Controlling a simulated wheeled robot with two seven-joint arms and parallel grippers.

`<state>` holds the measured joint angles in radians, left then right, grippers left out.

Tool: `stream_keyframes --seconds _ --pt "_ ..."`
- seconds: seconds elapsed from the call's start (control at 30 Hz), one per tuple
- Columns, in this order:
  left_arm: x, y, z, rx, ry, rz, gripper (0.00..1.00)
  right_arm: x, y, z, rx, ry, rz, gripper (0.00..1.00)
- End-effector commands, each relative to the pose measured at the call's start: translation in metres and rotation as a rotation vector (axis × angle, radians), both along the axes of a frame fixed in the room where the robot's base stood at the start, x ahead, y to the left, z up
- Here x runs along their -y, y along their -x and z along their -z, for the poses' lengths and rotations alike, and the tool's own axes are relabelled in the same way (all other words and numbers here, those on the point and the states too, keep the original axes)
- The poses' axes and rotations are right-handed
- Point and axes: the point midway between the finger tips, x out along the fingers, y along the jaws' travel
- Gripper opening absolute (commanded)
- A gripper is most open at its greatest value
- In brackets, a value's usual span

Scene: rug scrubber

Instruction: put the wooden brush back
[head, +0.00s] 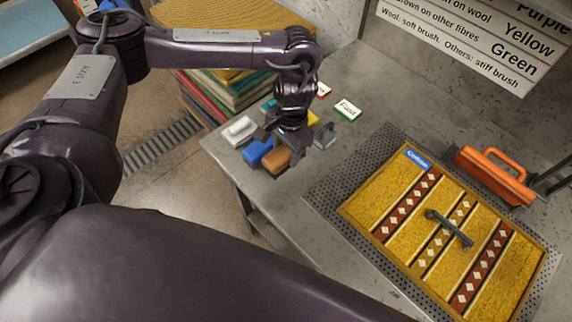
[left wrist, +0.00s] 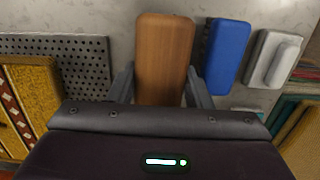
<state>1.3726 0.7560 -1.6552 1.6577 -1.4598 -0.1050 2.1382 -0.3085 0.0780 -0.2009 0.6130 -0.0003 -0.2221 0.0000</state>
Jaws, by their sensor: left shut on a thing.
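The wooden brush (head: 275,163), a brown block, is between the fingers of my left gripper (head: 291,141) at the front left of the grey table. In the left wrist view the wooden brush (left wrist: 165,58) stands out between the two grey fingers (left wrist: 162,92), which are shut on it. Its underside is hidden, and I cannot tell whether it touches the table. A blue brush (head: 256,151) is just beside it, and a white brush (head: 239,131) lies further left. They also show right of the wooden brush in the left wrist view. My right gripper is not in view.
A yellow patterned rug (head: 395,190) with a blue tag and a dark handle-like piece on it lies on a perforated mat (head: 325,195). An orange-handled tool (head: 494,175) is behind it. Small labels, including a green-edged card (head: 347,109), lie near the brushes. Folded rugs (head: 222,92) are stacked left.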

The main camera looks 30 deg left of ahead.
Motion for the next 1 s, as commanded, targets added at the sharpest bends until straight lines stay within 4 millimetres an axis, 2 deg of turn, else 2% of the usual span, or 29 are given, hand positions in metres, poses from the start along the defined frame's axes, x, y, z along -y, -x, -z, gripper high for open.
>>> stream_keyframes --seconds 0.03,0.17,0.47,0.6,0.87,0.9,1.0 --pt "0.000 0.002 0.012 -0.005 0.001 -0.001 0.05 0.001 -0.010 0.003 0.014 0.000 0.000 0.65" --pt "0.001 0.000 0.024 0.000 0.001 0.001 0.05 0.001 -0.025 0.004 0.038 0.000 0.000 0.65" --pt "0.000 0.001 0.061 -0.003 0.001 0.000 0.05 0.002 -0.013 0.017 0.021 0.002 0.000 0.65" --pt "0.000 0.000 0.064 0.001 0.000 0.000 0.05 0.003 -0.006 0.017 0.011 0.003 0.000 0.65" --pt "0.000 0.000 0.065 0.000 0.000 0.001 0.05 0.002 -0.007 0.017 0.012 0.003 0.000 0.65" --pt "0.000 0.000 0.066 0.000 0.000 0.001 0.46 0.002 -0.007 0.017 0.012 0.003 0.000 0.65" --pt "0.000 0.000 0.066 0.000 0.000 0.001 0.59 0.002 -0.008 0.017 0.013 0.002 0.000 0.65"
